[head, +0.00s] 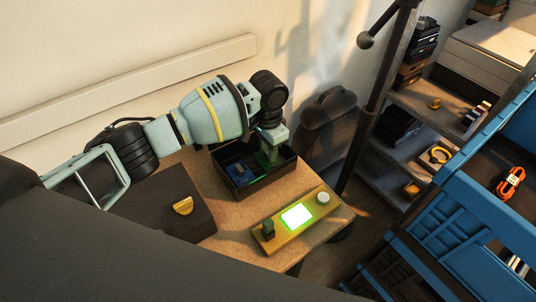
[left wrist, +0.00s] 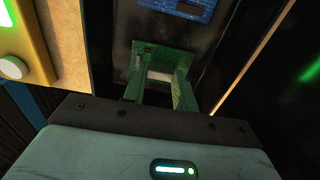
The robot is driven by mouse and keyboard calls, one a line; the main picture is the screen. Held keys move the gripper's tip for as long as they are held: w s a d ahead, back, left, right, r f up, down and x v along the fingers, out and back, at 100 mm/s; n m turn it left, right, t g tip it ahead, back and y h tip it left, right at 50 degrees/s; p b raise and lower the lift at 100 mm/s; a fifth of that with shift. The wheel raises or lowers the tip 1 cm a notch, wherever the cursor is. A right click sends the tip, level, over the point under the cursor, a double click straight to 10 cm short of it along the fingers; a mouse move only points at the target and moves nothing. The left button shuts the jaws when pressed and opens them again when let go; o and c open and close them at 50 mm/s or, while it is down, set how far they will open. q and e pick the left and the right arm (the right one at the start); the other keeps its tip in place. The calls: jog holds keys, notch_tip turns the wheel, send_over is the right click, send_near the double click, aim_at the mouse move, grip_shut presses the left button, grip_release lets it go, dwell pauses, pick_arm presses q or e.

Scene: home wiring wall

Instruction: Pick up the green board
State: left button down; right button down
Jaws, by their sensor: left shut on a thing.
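The green board (head: 263,158) is at the right part of the dark open box (head: 262,185) on the wooden table. My left gripper (head: 270,146) reaches down into the box from above and is shut on the green board. In the left wrist view, the green board (left wrist: 148,52) shows between and beyond the fingertips of my left gripper (left wrist: 158,80). Its lower part is hidden by the gripper, and I cannot tell whether it touches the box floor. My right gripper is not in view.
A blue board (head: 238,172) lies in the box, left of the green one. A yellow device with a lit green screen (head: 297,216) sits in front of the box. A dark case with a brass piece (head: 183,205) is at left. Blue crates (head: 450,215) and shelves stand right.

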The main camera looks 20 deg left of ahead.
pick_arm(q)
notch_tip(320, 180, up, 10)
jog(key=shift+p, duration=0.35)
